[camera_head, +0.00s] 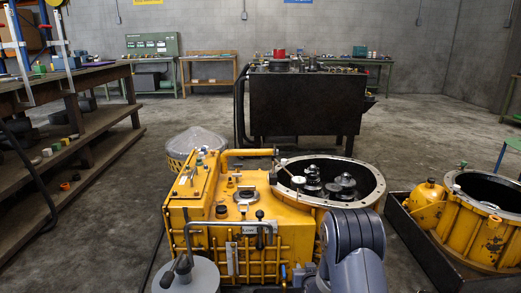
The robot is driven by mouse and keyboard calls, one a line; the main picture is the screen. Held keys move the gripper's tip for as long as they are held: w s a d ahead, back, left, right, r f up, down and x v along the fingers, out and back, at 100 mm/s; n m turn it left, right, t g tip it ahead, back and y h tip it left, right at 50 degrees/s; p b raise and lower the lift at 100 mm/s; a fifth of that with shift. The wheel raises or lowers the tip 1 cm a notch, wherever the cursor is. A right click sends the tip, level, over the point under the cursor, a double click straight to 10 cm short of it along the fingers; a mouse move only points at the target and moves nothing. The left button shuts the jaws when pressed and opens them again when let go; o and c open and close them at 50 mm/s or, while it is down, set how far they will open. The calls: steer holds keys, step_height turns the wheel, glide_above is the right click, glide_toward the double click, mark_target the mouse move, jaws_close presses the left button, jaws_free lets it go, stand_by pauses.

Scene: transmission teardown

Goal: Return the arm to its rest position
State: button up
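My arm (355,245) shows as dark grey and light grey links at the bottom, right of centre. It stands in front of the yellow transmission housing (285,215) and covers part of its front right side. My gripper is not in view, so I cannot see whether it holds anything. The housing's round opening at its right end faces up, with several dark gears (343,184) inside.
A second yellow housing (480,235) sits in a dark tray (411,236) at the right. A grey cylinder (190,277) stands at the front left. A wooden workbench (75,90) runs along the left. A dark bench (308,105) stands behind. Bare floor lies between them.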

steer(key=shift+w+a+f+t, duration=0.15)
steer(key=shift+w+f, duration=0.2)
steer(key=shift+f, duration=0.15)
steer(key=shift+w+a+f+t, duration=0.15)
steer(key=shift+w+f, duration=0.15)
steer(key=shift+f, duration=0.2)
steer(key=shift+r, duration=0.1)
